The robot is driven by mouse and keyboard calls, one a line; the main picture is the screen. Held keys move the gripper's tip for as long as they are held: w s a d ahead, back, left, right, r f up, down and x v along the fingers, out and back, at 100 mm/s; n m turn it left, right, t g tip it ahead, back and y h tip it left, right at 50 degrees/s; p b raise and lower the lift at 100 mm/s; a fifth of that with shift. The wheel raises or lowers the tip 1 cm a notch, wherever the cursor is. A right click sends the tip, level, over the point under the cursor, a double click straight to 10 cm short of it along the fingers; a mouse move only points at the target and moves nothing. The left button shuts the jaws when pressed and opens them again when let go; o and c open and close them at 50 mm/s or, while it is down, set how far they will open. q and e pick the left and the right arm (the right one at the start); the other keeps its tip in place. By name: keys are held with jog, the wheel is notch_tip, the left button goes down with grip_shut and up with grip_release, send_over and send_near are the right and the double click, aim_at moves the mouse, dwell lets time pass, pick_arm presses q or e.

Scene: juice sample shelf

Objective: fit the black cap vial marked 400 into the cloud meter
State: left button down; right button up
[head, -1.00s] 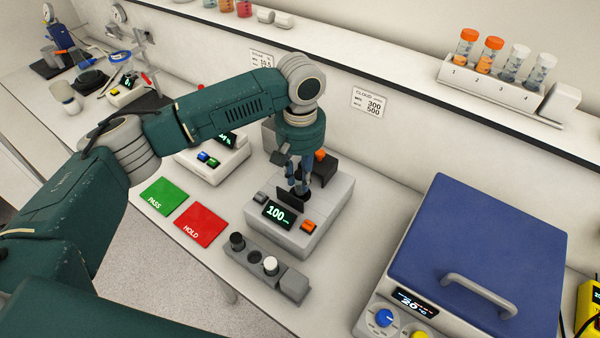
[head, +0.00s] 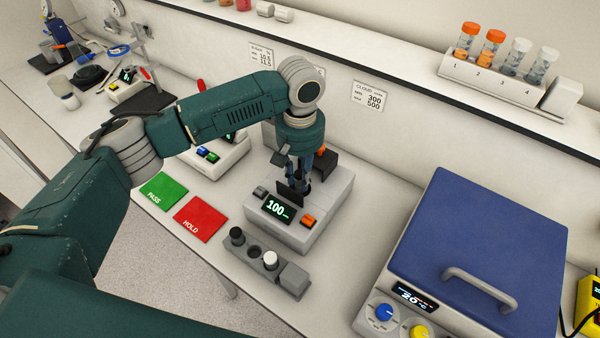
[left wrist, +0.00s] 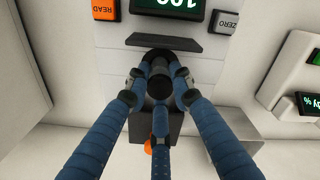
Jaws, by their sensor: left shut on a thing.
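The cloud meter (head: 322,222) is a pale box on the bench with a display reading 100. My left gripper (head: 299,182) points down over it, behind its upright dark flap. In the left wrist view my fingers (left wrist: 158,84) close around a black cap (left wrist: 159,87), at the meter's dark round well (left wrist: 150,57). The vial's body and marking are hidden, so I cannot tell its number or how deep it sits. A small rack (head: 293,277) in front of the meter holds a black-capped vial (head: 237,236) and a white-capped vial (head: 270,260), with an empty hole between.
Red HOLD (head: 200,216) and green PASS (head: 163,189) mats lie left of the meter. A blue-lidded box (head: 480,240) stands to the right. A sample rack (head: 490,84) is on the shelf. An orange READ button (left wrist: 104,9) and a grey ZERO button (left wrist: 225,22) flank the display.

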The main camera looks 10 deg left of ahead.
aim_at(299, 184)
pick_arm(q)
jog(key=shift+f, duration=0.4)
dwell(0.5)
jog(key=shift+p, duration=0.55)
jog(key=shift+f, duration=0.8)
jog(key=shift+s+f, duration=0.15)
jog(key=shift+f, duration=0.05)
jog(key=shift+f, duration=0.1)
